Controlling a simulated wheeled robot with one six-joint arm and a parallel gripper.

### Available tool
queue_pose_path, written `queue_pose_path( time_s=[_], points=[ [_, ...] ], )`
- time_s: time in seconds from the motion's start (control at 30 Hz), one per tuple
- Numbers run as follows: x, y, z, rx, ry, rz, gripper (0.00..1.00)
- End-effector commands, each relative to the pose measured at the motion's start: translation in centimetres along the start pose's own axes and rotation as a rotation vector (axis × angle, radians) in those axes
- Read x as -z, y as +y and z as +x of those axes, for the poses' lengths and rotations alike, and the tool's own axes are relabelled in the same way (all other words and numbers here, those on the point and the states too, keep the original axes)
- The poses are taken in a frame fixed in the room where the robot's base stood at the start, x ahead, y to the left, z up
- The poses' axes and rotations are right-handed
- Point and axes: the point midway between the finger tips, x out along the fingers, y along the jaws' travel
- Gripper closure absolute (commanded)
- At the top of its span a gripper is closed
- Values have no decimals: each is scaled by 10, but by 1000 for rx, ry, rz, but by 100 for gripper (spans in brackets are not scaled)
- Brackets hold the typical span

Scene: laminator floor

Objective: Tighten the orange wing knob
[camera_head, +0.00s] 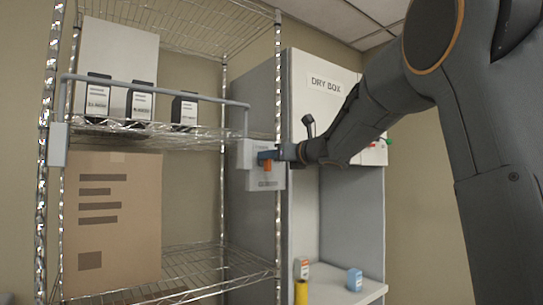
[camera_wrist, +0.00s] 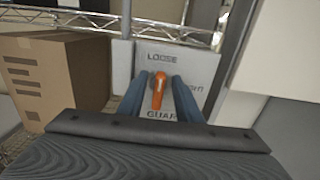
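The orange wing knob (camera_head: 268,165) sits on a light grey plate (camera_head: 246,155) at the right end of a grey guard bar (camera_head: 160,86) across the wire shelf. In the wrist view the knob (camera_wrist: 159,88) stands roughly upright, leaning slightly, between the two blue fingers of my gripper (camera_wrist: 159,92). A gap shows on each side of the knob, so the fingers are open around it and not closed on it. The plate (camera_wrist: 150,57) reads "LOOSE" above and "GUARD" below; other lettering at the right is partly hidden. In the head view my gripper (camera_head: 266,155) reaches the knob from the right.
Black labelled boxes (camera_head: 139,103) stand on the wire shelf behind the bar. A large cardboard box (camera_head: 113,220) is on the lower shelf. The white dry box cabinet (camera_head: 325,85) stands at the right, with small bottles (camera_head: 301,270) on its lower ledge.

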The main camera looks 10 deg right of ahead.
Motion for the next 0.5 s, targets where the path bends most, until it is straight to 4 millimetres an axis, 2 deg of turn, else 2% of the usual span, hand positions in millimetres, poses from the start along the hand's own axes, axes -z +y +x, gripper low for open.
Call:
queue_pose_path(
  time_s=[0.07, 0.2, 0.27, 0.5],
  points=[
    [0, 0, 0, 0, 0, 0, 69],
    [0, 0, 0, 0, 0, 0, 92],
    [0, 0, 0, 0, 0, 0, 100],
    [0, 0, 0, 0, 0, 10, 100]
  ],
)
